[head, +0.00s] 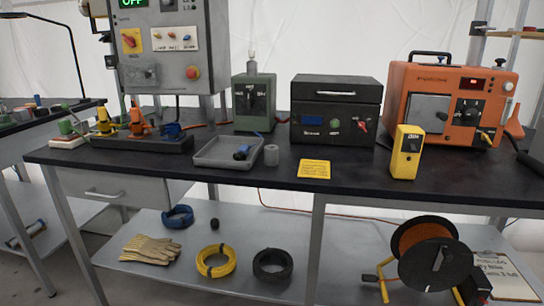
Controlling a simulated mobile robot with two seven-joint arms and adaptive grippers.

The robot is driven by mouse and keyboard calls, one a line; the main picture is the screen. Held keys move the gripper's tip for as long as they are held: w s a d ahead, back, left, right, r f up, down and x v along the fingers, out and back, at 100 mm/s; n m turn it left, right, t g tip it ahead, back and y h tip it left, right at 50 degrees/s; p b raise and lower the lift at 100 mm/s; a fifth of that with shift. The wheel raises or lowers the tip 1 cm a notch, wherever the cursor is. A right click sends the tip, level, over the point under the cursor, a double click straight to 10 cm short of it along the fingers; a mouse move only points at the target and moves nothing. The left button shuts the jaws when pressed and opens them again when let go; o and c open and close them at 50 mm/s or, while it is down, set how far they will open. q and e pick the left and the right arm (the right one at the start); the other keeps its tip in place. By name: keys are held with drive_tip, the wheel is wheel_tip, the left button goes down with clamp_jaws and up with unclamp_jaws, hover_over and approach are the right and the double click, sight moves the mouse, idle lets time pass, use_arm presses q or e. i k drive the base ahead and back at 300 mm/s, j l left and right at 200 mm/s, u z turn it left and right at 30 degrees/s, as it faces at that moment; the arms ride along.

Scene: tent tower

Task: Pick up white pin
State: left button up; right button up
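A small white pin-like piece (251,57) stands upright on top of the dark green box (254,103) at the back of the workbench. It is too small to make out in detail, and I cannot tell for certain that it is the white pin. The box stands between the grey control cabinet and the black case. Neither my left gripper nor my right gripper shows in the head view.
The dark bench top (240,181) carries a grey tray (212,163), a small grey cylinder (271,155), a black case (335,110), a yellow meter (406,152) and an orange machine (450,100). Coloured plugs (138,117) stand at left. The front edge is mostly clear.

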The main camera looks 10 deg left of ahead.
sight(252, 53)
drive_tip(key=i+u, duration=0.3)
drive_tip(key=i, duration=0.65)
